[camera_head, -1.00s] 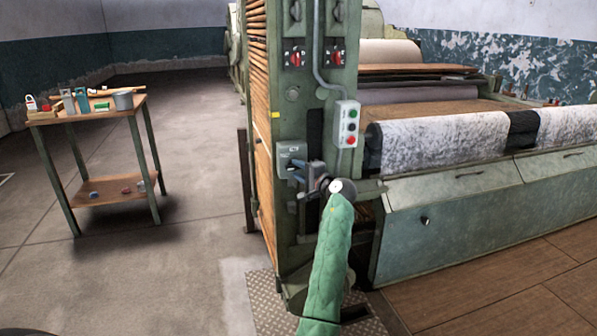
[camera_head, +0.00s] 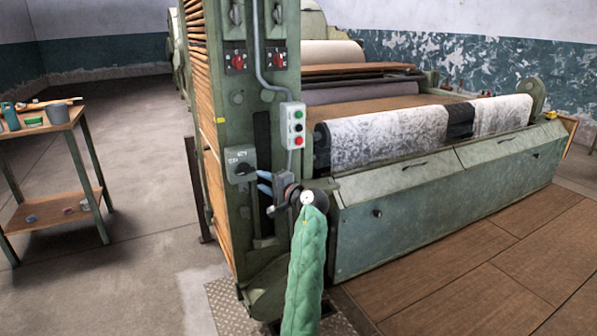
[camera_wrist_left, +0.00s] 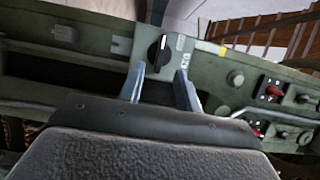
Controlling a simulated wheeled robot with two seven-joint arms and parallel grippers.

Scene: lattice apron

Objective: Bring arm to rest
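My left arm, in a green quilted sleeve, rises from the bottom of the head view. Its left gripper (camera_head: 264,190) is in front of the green machine post, just right of and below a grey switch box (camera_head: 241,163) with a dark rotary knob. In the left wrist view the two blue-grey fingers (camera_wrist_left: 160,88) are spread apart with nothing between them. The switch box also shows there (camera_wrist_left: 164,52), beyond the fingertips; its black knob is clear of them. My right gripper is in neither view.
A push-button box (camera_head: 293,125) and red rotary switches (camera_head: 258,61) are higher on the post. The long green machine with a rolled patterned cloth (camera_head: 385,137) fills the right. A wooden table (camera_head: 78,114) with tools stands at left. Open floor lies between table and post.

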